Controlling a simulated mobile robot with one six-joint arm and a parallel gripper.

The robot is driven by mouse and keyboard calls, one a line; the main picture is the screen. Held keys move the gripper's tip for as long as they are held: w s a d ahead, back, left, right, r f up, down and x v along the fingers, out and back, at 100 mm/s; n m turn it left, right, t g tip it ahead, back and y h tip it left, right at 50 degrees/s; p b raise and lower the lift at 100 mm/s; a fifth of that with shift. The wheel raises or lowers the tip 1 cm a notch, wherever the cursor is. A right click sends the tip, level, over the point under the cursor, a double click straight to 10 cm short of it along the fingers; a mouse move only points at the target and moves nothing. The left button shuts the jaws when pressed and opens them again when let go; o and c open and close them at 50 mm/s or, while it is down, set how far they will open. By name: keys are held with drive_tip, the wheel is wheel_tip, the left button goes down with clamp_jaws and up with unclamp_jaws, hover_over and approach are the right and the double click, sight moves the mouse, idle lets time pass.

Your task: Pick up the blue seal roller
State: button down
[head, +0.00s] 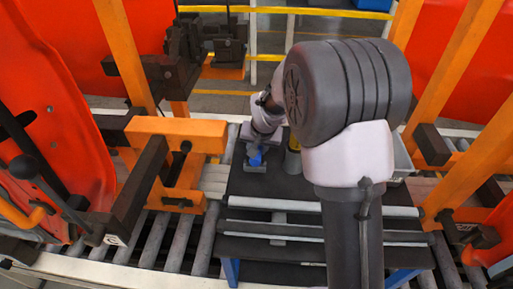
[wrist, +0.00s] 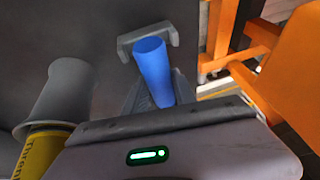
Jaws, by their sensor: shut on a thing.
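The blue seal roller (wrist: 153,70) shows in the wrist view as a blue cylinder between the fingers of my gripper (wrist: 150,72). My gripper is shut on it. In the head view my gripper (head: 255,158) is over the left back part of a dark table, and only a small blue piece of the roller (head: 256,160) shows there. My arm hides part of the table. I cannot tell whether the roller touches the table top.
A yellow can with lettering (wrist: 45,150) and a grey cup-like piece (wrist: 62,90) stand close to the left of my gripper in the wrist view. The dark table (head: 250,185) stands by a roller conveyor (head: 180,240). Orange frames (head: 165,135) with red door panels (head: 55,110) flank it.

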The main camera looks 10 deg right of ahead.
wheel_tip(320, 180, up, 11)
drive_tip(key=p, duration=0.3)
drive_tip(key=shift+f, duration=0.2)
drive_tip(key=c, duration=1.6)
unclamp_jaws()
clamp_jaws()
drive_tip(key=shift+p, duration=0.3)
drive_tip(key=s+r+b, duration=0.1)
drive_tip(key=s+r, duration=0.1)
drive_tip(key=s, duration=0.9)
drive_tip(key=s+r+b, duration=0.2)
drive_tip(key=s, duration=0.9)
